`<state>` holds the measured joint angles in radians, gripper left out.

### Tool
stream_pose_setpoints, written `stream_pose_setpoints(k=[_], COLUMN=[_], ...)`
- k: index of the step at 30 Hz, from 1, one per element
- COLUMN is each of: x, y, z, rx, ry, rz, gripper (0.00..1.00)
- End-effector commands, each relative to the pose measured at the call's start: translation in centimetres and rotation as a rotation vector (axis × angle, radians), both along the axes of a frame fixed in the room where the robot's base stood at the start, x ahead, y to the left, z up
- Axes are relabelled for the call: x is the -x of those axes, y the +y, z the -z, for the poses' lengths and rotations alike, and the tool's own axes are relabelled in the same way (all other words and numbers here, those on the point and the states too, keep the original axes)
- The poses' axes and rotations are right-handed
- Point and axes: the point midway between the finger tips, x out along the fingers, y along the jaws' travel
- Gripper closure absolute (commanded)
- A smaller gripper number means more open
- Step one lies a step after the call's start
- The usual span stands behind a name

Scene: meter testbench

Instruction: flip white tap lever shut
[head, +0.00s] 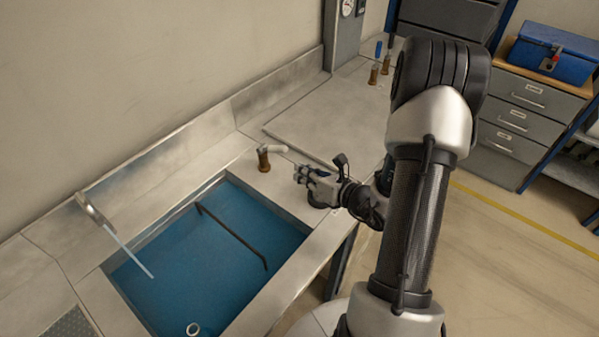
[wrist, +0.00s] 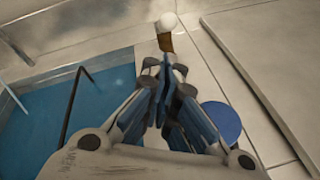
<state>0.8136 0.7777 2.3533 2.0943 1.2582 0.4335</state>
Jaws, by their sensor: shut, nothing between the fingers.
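The white tap lever (head: 272,149) sits on a brass tap body (head: 263,161) on the metal deck behind the basin's right corner. In the head view the lever points to the right. In the wrist view the lever shows end-on as a white knob (wrist: 168,20) above the brass body (wrist: 166,42), just beyond my fingertips. My gripper (head: 300,174) is shut and empty, to the right of and nearer than the tap, with a visible gap between them. In the wrist view the closed fingers (wrist: 165,68) point towards the tap.
A spout (head: 90,207) at the left lets a pale stream (head: 130,256) fall into the blue basin (head: 190,270). A bent dark rod (head: 232,236) crosses the basin. A blue disc (wrist: 222,122) lies right of my fingers. A blue-levered tap (head: 376,62) stands farther back.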

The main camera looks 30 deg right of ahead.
Motion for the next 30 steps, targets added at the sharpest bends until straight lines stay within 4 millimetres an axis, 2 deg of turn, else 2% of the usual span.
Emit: stream_pose_setpoints(k=[6, 12, 18, 30], x=[-3.9, -6.4, -7.3, -7.3], y=[1.1, 1.6, 1.8, 1.6], z=[1.5, 2.2, 2.4, 2.2], rx=[0.000, 0.000, 0.000, 0.002], ry=[0.000, -0.001, 0.000, 0.006], rz=[-0.006, -0.004, -0.001, -0.001], gripper=[1.00, 1.00, 1.00, 1.00])
